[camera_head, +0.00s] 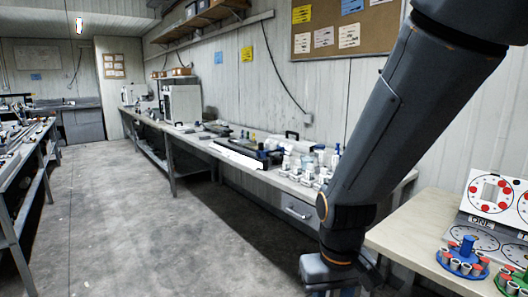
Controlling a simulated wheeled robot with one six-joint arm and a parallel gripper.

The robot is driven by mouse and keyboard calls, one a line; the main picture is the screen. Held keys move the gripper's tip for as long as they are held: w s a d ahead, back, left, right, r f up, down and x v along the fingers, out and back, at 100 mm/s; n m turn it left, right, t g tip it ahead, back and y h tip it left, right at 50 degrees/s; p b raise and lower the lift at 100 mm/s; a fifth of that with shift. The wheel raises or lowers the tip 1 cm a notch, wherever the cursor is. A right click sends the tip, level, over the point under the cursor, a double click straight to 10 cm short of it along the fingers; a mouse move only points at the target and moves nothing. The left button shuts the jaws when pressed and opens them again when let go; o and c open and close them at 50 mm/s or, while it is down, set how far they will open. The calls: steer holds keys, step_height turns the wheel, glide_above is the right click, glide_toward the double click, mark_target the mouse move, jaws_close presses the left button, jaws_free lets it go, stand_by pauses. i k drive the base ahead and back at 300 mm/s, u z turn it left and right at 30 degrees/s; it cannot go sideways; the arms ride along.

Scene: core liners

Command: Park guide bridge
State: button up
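I cannot make out which thing is the guide bridge. A blue round holder (462,262) with red and grey short tubes and a blue centre post stands on the pale table at the right. A green round holder (511,281) with similar tubes is beside it, cut off by the picture's edge. Behind them stands a tilted white board (495,196) with ring diagrams and red dots. My arm crosses the right half of the picture, from the top right down to the bottom edge. My gripper's fingers are out of view below the picture.
A long wall bench (201,143) carries machines, bottles and a white bar (238,156). Another bench (22,152) stands at the left. The concrete floor (125,220) between them is clear. The pale table (410,238) is bare at its left part.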

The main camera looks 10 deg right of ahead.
mark_target(270, 146)
steer(key=u, duration=0.6)
steer(key=i, duration=0.5)
steer(key=u, duration=0.5)
steer(key=i, duration=1.65)
steer(key=z, duration=1.3)
steer(key=i, duration=0.45)
steer(key=z, duration=0.6)
